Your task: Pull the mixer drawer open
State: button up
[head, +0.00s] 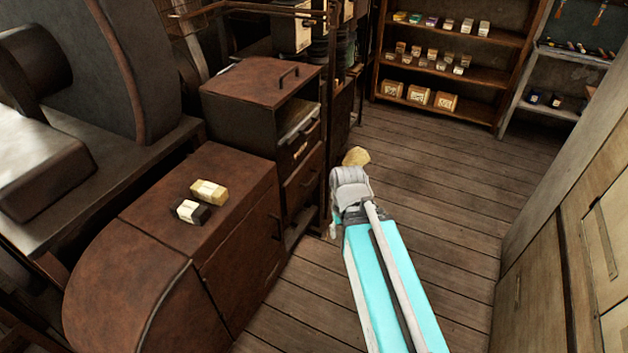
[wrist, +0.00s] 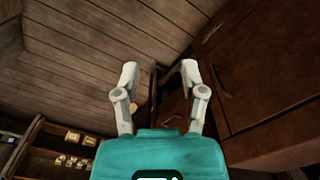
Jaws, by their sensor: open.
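My gripper (wrist: 160,68) is open and empty in the wrist view, its two pale fingers apart. In the head view the end of my arm (head: 350,188) is right of a brown drawer cabinet, and the fingers are not clear. That cabinet has an upper drawer (head: 297,152) and a lower drawer (head: 303,182), both with dark handles and seemingly shut. I cannot tell which one is the mixer drawer. In the wrist view a brown front (wrist: 265,65) with a dark handle (wrist: 219,79) lies right of the fingers, apart from them.
A low rounded brown cabinet (head: 165,290) bears a yellowish block (head: 209,192) and a black-and-white block (head: 191,211). A tan object (head: 355,157) shows just beyond my arm. Shelves (head: 452,70) stand at the back. Plank floor (head: 455,200) is clear on the right.

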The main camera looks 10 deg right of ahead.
jog(key=m+t+y+b, duration=0.8)
jog(key=m+t+b, duration=0.45)
jog(key=b, duration=2.25)
send_near(313, 179)
jog(key=s+d+n+t, duration=0.1)
jog(key=s+d+n, duration=0.1)
jog(key=s, duration=0.1)
jog(key=shift+d+f, duration=0.1)
jog(key=shift+f, duration=0.3)
jog(key=shift+w, duration=0.1)
jog(key=b+x, duration=0.2)
jog(key=x, duration=1.1)
jog(key=shift+w+a, duration=0.2)
jog(key=shift+a, duration=0.1)
jog(key=shift+c, duration=0.2)
